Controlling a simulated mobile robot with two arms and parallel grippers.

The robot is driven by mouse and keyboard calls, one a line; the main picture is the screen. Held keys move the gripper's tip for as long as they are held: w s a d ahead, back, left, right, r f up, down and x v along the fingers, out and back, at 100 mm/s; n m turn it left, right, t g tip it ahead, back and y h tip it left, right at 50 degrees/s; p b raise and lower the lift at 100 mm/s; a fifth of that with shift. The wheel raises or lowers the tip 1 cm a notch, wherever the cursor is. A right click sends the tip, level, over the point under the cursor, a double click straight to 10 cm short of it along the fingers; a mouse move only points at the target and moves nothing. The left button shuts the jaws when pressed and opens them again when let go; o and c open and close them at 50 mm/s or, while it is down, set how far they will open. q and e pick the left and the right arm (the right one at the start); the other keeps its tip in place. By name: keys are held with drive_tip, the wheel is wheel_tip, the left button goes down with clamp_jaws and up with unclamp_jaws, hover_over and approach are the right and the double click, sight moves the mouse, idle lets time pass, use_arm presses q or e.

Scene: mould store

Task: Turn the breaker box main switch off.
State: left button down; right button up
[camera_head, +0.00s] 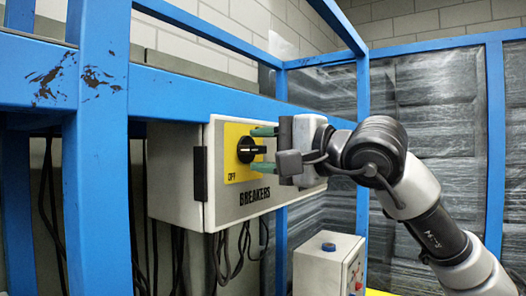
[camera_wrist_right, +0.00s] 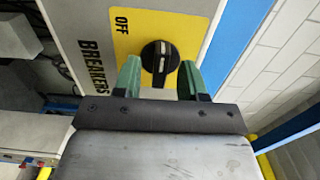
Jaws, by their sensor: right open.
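The breaker box (camera_head: 178,192) is a pale grey cabinet marked BREAKERS, hung on the blue frame. Its yellow plate (camera_head: 233,136) carries a black rotary main switch (camera_head: 247,150) and the word OFF at the plate's lower left. The switch handle lies about level, not toward OFF. In the right wrist view the switch (camera_wrist_right: 160,56) shows a white mark along its handle. My right gripper (camera_head: 263,149) is open, its green fingers above and below the handle. In the wrist view a gap shows between the switch and each finger (camera_wrist_right: 160,78). My left gripper is out of view.
Blue frame posts (camera_head: 97,150) and beams stand around the box. Dark cables (camera_head: 228,255) hang below it. A smaller grey box (camera_head: 322,266) with a blue-topped knob stands at lower right. Wrapped stacks (camera_head: 435,110) fill the back right.

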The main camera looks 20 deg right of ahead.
drive_tip(key=b+v, duration=0.3)
drive_tip(key=v, duration=0.7)
drive_tip(key=shift+s+d, duration=0.2)
